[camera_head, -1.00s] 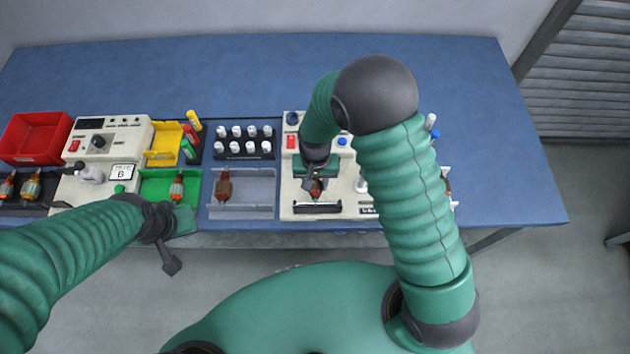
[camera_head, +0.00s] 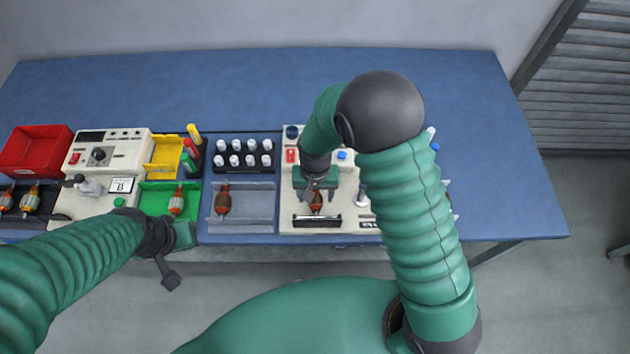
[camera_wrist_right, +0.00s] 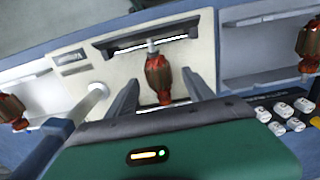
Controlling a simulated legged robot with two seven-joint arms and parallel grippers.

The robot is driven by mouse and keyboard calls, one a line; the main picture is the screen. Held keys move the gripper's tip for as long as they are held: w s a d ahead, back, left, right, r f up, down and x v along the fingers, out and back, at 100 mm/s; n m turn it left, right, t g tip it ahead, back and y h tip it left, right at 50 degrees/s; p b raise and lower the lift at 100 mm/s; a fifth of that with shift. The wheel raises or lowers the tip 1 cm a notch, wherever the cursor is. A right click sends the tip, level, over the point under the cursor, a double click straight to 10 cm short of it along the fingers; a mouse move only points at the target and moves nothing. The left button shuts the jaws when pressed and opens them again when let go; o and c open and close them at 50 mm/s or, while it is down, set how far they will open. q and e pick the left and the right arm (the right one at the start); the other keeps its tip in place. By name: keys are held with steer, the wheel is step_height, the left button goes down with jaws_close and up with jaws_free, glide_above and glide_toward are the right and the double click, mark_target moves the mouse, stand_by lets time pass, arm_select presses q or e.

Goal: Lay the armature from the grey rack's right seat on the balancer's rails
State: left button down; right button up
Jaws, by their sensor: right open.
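The armature (camera_head: 317,206), red-brown with a pale shaft, lies on the balancer (camera_head: 345,224). In the right wrist view the armature (camera_wrist_right: 158,78) spans the two dark rails (camera_wrist_right: 150,36), its shaft ends at them. My right gripper (camera_head: 317,196) is open, one finger on each side of the armature with gaps visible. The grey rack (camera_head: 258,212) stands left of the balancer; its right seat is empty, and another armature (camera_head: 222,202) lies in its left seat. My left gripper (camera_head: 172,262) hangs by the table's front edge; its jaws are unclear.
A green tray (camera_head: 155,200) with an armature, a tester (camera_head: 110,150), a red bin (camera_head: 35,150) and a yellow bin (camera_head: 165,158) stand at left. White-capped bottles (camera_head: 237,157) stand behind the rack. A white post (camera_wrist_right: 92,97) rises beside the rails. The table's back is clear.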

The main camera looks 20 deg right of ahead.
step_height(320, 180, up, 16)
steer(key=shift+f, duration=0.25)
stand_by(0.4)
